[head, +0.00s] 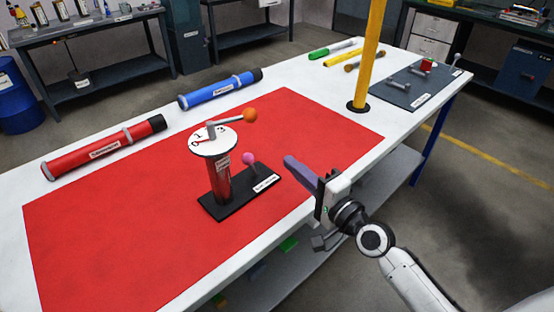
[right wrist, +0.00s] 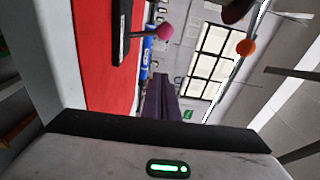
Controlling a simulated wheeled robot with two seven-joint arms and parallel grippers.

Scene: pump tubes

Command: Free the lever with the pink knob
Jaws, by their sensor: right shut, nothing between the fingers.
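The pink knob (head: 249,158) tops a short lever on the black base (head: 262,184) of a small red pump (head: 220,185) standing on the red mat. The lever leans beside the pump body. A white disc (head: 213,141) with markings caps the pump, and a grey crank with an orange knob (head: 250,115) sits above it. My right gripper (head: 288,161) is shut and empty, to the right of the pink knob and apart from it. In the right wrist view, the pink knob (right wrist: 165,31) and orange knob (right wrist: 245,47) lie beyond the closed fingers (right wrist: 161,85). My left gripper is not in view.
The red mat (head: 110,230) covers much of the white table (head: 190,105). A red tube (head: 105,147) and a blue tube (head: 220,88) lie behind. A yellow post (head: 369,55) stands at the back right, near several tools and a dark board (head: 400,88). The mat's left part is clear.

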